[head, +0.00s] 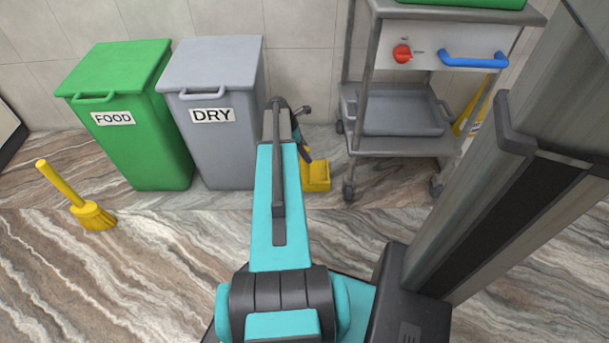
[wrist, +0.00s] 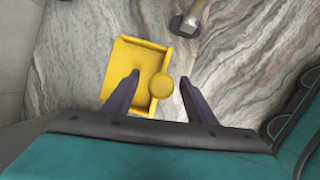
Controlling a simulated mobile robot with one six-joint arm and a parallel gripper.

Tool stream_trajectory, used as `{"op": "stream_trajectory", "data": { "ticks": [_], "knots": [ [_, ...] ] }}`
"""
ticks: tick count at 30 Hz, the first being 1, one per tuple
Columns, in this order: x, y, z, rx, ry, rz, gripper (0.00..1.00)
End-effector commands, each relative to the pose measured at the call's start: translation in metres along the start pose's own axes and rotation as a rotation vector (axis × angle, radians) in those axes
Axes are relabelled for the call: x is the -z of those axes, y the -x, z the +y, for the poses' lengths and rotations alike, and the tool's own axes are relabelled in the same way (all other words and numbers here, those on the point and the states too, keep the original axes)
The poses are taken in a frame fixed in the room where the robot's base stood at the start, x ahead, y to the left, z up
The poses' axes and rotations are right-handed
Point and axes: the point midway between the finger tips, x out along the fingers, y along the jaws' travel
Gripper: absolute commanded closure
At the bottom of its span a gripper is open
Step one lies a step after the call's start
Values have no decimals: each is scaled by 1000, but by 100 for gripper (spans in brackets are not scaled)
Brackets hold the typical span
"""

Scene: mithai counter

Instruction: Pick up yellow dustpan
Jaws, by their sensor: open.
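The yellow dustpan (head: 318,178) sits on the marbled floor between the grey bin and the steel trolley, partly hidden behind my arm in the head view. In the wrist view the dustpan (wrist: 135,70) lies below my gripper, its tray to the left and the round end of its handle (wrist: 161,86) showing between the fingers. My gripper (wrist: 160,80) is open, one finger overlapping the tray in the picture and the other to the right of the handle. Whether either finger touches the dustpan cannot be told.
A green bin (head: 135,130) marked FOOD and a grey bin (head: 222,140) marked DRY stand left. A steel trolley (head: 400,148) on castors stands right; one castor (wrist: 187,22) is close to the dustpan. A yellow brush (head: 92,214) stands on the floor at left.

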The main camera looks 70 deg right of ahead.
Motion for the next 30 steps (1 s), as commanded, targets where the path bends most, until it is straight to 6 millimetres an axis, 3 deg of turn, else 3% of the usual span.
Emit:
{"op": "stream_trajectory", "data": {
  "ticks": [12,30],
  "knots": [
    [3,-42,1,-1,1,0,49],
    [3,-44,0,-1,2,0,49]
  ]
}}
